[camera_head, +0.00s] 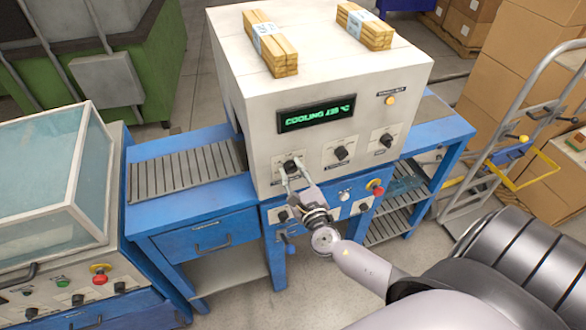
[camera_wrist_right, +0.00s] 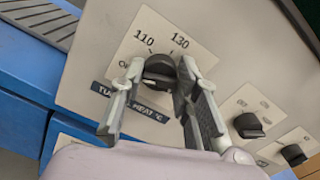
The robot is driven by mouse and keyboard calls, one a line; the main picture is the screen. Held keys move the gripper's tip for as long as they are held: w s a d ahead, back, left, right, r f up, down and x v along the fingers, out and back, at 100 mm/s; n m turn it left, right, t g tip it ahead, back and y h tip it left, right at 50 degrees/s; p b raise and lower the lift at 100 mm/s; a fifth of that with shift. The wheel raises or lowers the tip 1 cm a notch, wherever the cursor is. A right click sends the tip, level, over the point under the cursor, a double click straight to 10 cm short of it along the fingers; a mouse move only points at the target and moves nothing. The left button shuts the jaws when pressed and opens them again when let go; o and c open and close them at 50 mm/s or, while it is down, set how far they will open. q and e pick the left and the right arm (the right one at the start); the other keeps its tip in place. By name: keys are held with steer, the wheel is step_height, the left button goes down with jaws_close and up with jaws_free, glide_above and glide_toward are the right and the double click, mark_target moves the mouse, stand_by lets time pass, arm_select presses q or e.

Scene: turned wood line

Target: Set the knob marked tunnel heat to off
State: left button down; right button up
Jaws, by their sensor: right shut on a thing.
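The tunnel heat knob (camera_head: 291,166) is the black left one of three on the white machine's front. My right gripper (camera_head: 293,173) is shut on it, one finger on each side. In the right wrist view the black knob (camera_wrist_right: 160,70) sits between the fingertips (camera_wrist_right: 161,66). Its plate shows 110, 130 and, at the left, a marking partly hidden by a finger. The dark label (camera_wrist_right: 140,107) below reads "TU… HEAT °C", its middle covered. I cannot tell exactly where the knob points. The green display (camera_head: 316,115) reads "COOLING" with a blurred number. My left gripper is out of view.
Two more black knobs (camera_head: 341,153) (camera_head: 387,140) sit to the right. An amber lamp (camera_head: 389,100) is above them. A red stop button (camera_head: 377,190) and small knobs are on the blue panel below. Wood bundles (camera_head: 272,45) lie on top. A hand truck (camera_head: 500,165) stands at right.

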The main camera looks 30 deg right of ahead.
steer(key=shift+f+n+p, duration=0.1)
steer(key=shift+n+p, duration=0.3)
steer(key=shift+n, duration=0.6)
steer(key=o, duration=1.2)
steer(key=shift+c, duration=0.2)
steer(key=v, duration=1.2)
